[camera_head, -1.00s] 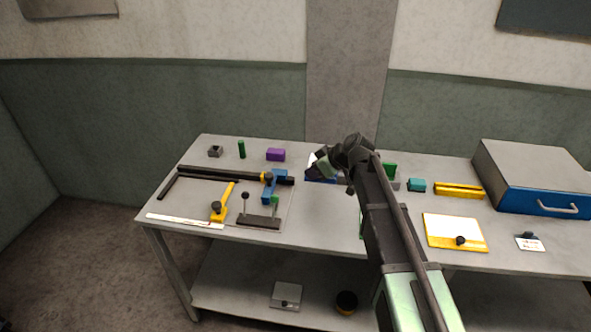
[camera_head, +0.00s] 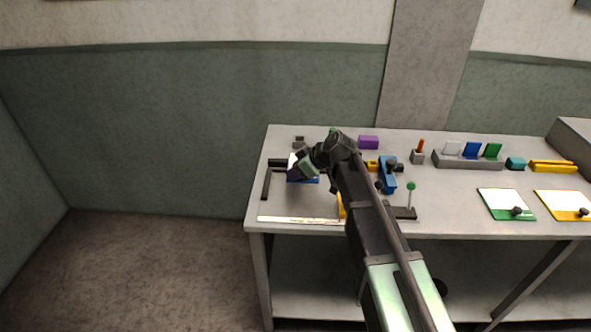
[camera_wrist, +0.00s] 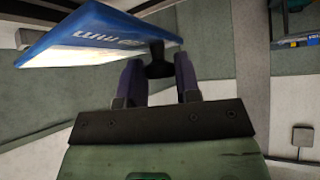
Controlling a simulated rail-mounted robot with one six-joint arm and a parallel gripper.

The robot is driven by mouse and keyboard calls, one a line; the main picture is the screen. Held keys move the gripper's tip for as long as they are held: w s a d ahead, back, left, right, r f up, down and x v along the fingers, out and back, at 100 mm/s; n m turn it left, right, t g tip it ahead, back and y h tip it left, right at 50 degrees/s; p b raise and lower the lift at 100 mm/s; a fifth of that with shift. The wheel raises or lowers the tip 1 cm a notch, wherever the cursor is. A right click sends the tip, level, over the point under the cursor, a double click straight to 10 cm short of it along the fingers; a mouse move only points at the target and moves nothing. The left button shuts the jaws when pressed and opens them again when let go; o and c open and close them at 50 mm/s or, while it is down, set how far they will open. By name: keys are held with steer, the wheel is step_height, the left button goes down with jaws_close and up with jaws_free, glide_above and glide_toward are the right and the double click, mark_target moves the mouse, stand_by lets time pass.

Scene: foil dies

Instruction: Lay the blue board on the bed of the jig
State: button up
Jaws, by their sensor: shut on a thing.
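My gripper (camera_head: 308,163) is shut on the black knob (camera_wrist: 157,62) of the blue board (camera_wrist: 95,38). In the head view the blue board (camera_head: 296,174) is above the left part of the jig, largely behind my gripper. The jig has a black rail, a black end bar (camera_head: 266,184), a blue clamp (camera_head: 388,174) and a yellow lever (camera_head: 341,206). My arm hides much of the jig's middle and bed.
A white ruler (camera_head: 298,220) lies along the table's front left edge. A green-knobbed lever (camera_head: 411,190) stands right of my arm.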

steer(key=shift+a, duration=0.2)
steer(key=shift+d, duration=0.45)
step_height(320, 180, down, 8)
steer(key=b, duration=0.8)
steer(key=shift+a+r, duration=0.1)
steer(key=shift+f+b, duration=0.45)
steer(key=shift+f, duration=0.05)
steer(key=o, duration=1.1)
steer(key=shift+c, duration=0.2)
steer(key=p+v, duration=0.7)
steer(key=v, duration=0.4)
steer(key=shift+p, duration=0.35)
